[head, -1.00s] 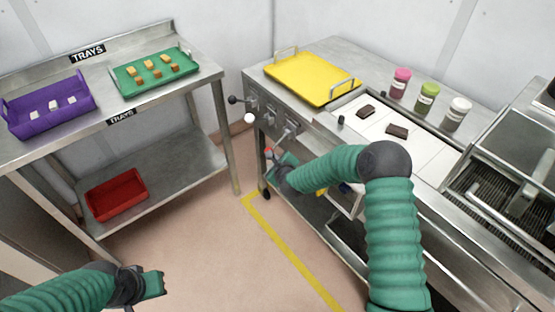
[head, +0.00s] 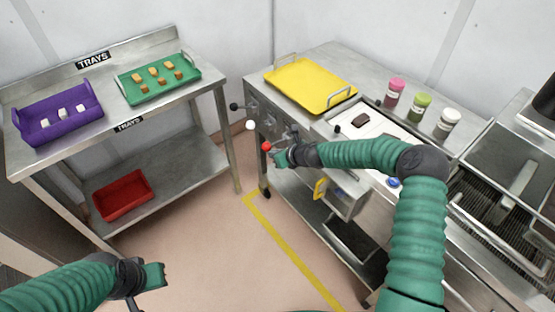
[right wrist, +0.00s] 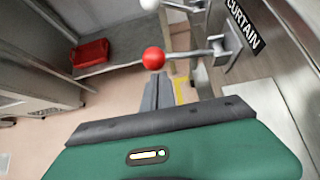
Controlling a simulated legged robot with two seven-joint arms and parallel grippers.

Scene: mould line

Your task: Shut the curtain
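A lever with a red knob (head: 267,146) sticks out from the metal counter's front panel. It also shows in the right wrist view (right wrist: 153,58), beside a black CURTAIN label (right wrist: 245,24). My right gripper (head: 278,157) is just below and beside this knob. In the right wrist view its grey fingers (right wrist: 160,92) lie together, with the knob just past their tips and not between them. Whether they touch it is unclear. No curtain can be made out. My left gripper (head: 160,276) hangs over the floor at lower left, away from the levers; its fingers are unclear.
Levers with a white knob (head: 250,125) and a black knob (head: 234,107) stand farther along the panel. A yellow tray (head: 310,86) lies on the counter. A steel table at left holds a purple tray (head: 60,127) and a green tray (head: 158,96). Open floor lies between.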

